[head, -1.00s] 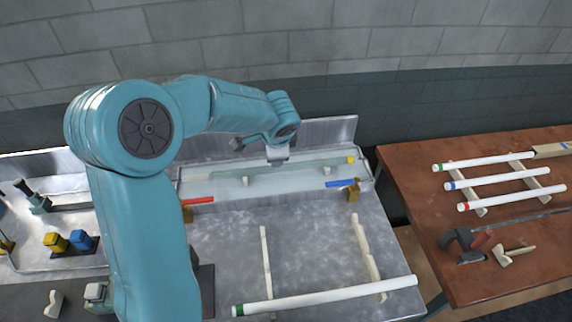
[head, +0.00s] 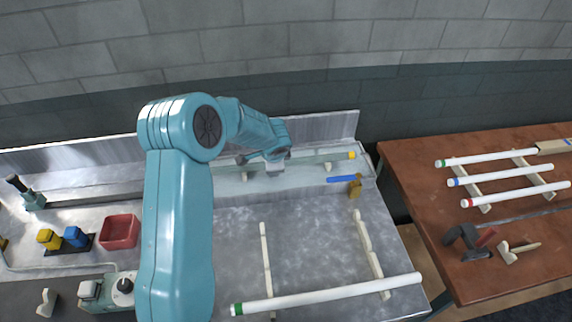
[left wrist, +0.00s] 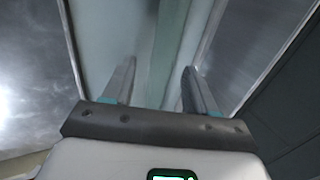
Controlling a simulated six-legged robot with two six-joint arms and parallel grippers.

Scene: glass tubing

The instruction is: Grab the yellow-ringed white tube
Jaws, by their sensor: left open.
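The yellow-ringed tube (head: 325,157) lies along the back of the metal bench, its yellow ring (head: 352,155) at its right end. Its body looks pale greenish and rests on small supports. My left gripper (head: 245,159) is over the middle-left part of the tube, and my arm hides some of it. In the left wrist view the left gripper (left wrist: 155,85) is open, its two fingers apart. A pale greenish strip (left wrist: 166,45), which looks like the tube, runs lengthwise between them. Whether the fingers touch it I cannot tell. My right gripper is not in view.
A green-ringed white tube (head: 325,295) lies on rails at the front. A blue piece (head: 340,179) and brass block (head: 356,186) stand right of the gripper. A red bin (head: 121,231) is at left. The brown table (head: 420,190) holds several white tubes.

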